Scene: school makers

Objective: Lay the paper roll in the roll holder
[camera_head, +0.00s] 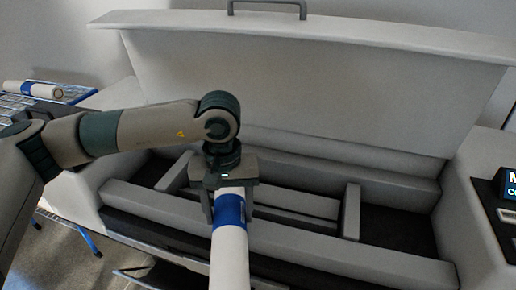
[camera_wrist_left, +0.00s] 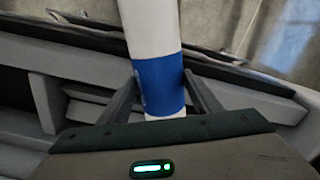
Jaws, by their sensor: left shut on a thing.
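The paper roll (camera_head: 229,255) is a white tube with a blue band. My left gripper (camera_head: 229,200) is shut around it at the blue band (camera_wrist_left: 158,84), with one finger on each side in the left wrist view (camera_wrist_left: 160,95). The roll points toward the bottom of the head view, over the front edge of the machine. The roll holder looks to be the grey frame of bars (camera_head: 290,205) in the open machine, behind and below the gripper. The gripper and roll hide part of it. My right gripper is not in view.
The machine's lid (camera_head: 310,85) stands open behind the holder. Another white roll with a blue band (camera_head: 32,90) lies on a rack (camera_head: 75,92) at the left. A panel with a small screen (camera_head: 510,185) is at the right. The front bar (camera_head: 330,250) runs under the held roll.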

